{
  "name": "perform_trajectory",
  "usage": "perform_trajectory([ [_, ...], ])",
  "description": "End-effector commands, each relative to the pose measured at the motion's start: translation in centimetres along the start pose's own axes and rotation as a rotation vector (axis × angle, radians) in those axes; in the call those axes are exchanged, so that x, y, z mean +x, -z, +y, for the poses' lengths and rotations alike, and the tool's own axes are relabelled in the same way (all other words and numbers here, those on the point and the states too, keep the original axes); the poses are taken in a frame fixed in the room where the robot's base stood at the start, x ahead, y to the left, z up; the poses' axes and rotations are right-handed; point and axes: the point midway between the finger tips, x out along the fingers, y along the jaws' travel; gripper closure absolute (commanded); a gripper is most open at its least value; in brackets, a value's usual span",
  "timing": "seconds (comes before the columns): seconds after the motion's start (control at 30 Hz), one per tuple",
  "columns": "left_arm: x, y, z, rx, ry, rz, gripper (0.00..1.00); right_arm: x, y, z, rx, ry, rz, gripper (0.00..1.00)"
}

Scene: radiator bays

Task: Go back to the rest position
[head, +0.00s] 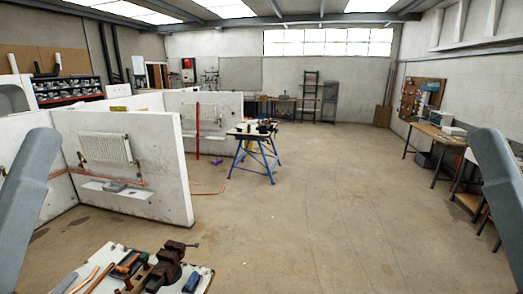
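Parts of my two arms show as grey links at the left and right edges of the head view. Neither gripper is in view, so I cannot see whether they are open, shut or holding anything. The front bay has a white wall panel (160,165) with a white radiator (105,148) on it. Copper pipe (130,181) runs below the radiator, and a white shelf (117,188) carries a small grey item.
A workbench (110,258) with a vise (168,266) and hand tools stands close at the bottom. A blue-legged work stand (256,150) is mid-floor. A bench (437,134) lines the right wall. The concrete floor (320,210) is clear in the middle and right.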

Motion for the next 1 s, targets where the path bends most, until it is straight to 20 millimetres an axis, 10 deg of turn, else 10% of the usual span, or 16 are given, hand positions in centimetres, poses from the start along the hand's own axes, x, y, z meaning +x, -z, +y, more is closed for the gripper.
perform_trajectory([
  [0.1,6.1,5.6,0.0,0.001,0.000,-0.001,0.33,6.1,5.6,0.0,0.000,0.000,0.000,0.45],
  [0.3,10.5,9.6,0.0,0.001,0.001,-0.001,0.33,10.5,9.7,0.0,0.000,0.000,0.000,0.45],
  [1.0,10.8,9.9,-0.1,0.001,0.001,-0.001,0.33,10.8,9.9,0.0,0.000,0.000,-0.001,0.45],
])
